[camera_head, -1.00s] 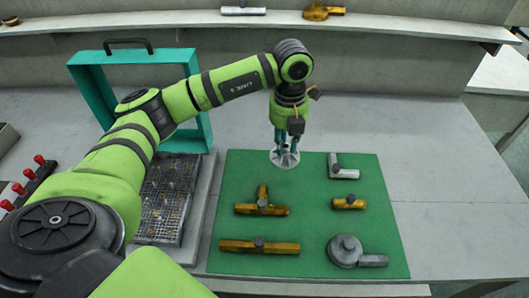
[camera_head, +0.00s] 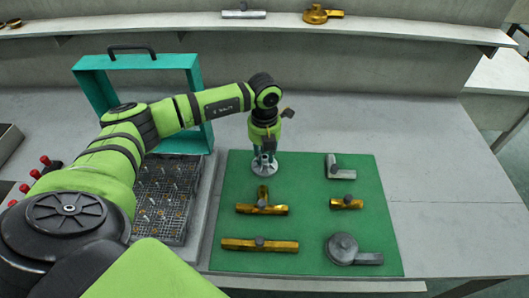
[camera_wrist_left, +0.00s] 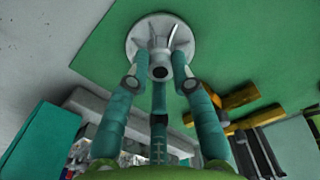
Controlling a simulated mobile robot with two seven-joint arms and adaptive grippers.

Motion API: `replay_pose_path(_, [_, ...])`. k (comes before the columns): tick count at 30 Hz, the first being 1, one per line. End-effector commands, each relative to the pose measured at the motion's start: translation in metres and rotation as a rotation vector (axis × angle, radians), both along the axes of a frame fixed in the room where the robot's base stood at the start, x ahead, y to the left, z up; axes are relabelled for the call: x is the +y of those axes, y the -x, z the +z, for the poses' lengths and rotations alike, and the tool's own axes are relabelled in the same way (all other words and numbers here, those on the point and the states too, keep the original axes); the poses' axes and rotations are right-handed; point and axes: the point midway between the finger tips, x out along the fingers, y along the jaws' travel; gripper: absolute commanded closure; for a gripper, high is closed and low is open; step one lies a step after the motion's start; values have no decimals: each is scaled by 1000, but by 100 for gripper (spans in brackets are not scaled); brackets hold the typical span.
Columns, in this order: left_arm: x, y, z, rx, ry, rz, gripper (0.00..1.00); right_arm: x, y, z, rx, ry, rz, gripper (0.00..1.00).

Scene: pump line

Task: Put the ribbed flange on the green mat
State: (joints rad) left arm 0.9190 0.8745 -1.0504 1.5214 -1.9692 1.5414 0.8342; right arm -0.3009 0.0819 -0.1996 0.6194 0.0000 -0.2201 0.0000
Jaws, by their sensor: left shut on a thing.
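The ribbed flange (camera_head: 264,171) is a pale grey disc with raised ribs around a hub. My left gripper (camera_head: 264,157) points down and is shut on its hub. The flange is over the far left part of the green mat (camera_head: 308,222); whether it touches the mat, I cannot tell. In the left wrist view, the flange (camera_wrist_left: 138,38) lies beyond the fingers of my left gripper (camera_wrist_left: 160,78), with the green mat (camera_wrist_left: 235,50) behind it and the mat's edge close by. The fingers hide part of the hub. My right gripper is not in view.
On the mat are brass fittings (camera_head: 262,244), a brass tee (camera_head: 262,206), a grey elbow (camera_head: 340,172), a short brass piece (camera_head: 346,203) and a grey round part (camera_head: 342,250). A teal frame (camera_head: 89,88) and a metal grid tray (camera_head: 150,210) stand left. The bench is clear at right.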

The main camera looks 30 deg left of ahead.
Motion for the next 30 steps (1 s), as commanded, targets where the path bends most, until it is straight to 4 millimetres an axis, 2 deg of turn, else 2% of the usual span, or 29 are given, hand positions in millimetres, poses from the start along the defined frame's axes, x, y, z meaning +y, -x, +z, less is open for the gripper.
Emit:
replay_pose_path(3, [0, 0, -4, -1, 1, 0, 100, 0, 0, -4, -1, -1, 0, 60])
replay_pose_path(4, [0, 0, -4, 0, 0, 0, 72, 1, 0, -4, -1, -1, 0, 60])
replay_pose_path(5, [0, 0, -3, 0, 1, 0, 60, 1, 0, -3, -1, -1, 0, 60])
replay_pose_path(6, [0, 0, -3, 0, 0, 0, 52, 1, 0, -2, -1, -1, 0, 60])
replay_pose_path(15, [0, 0, -2, 0, 0, 0, 52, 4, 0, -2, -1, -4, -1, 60])
replay_pose_path(18, [0, 0, 4, 0, 1, 0, 52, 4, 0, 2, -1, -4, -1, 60])
replay_pose_path(20, [0, -1, 8, -2, 1, 0, 52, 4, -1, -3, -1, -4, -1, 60])
replay_pose_path(30, [0, -1, 77, -5, 0, -1, 52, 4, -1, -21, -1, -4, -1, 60])
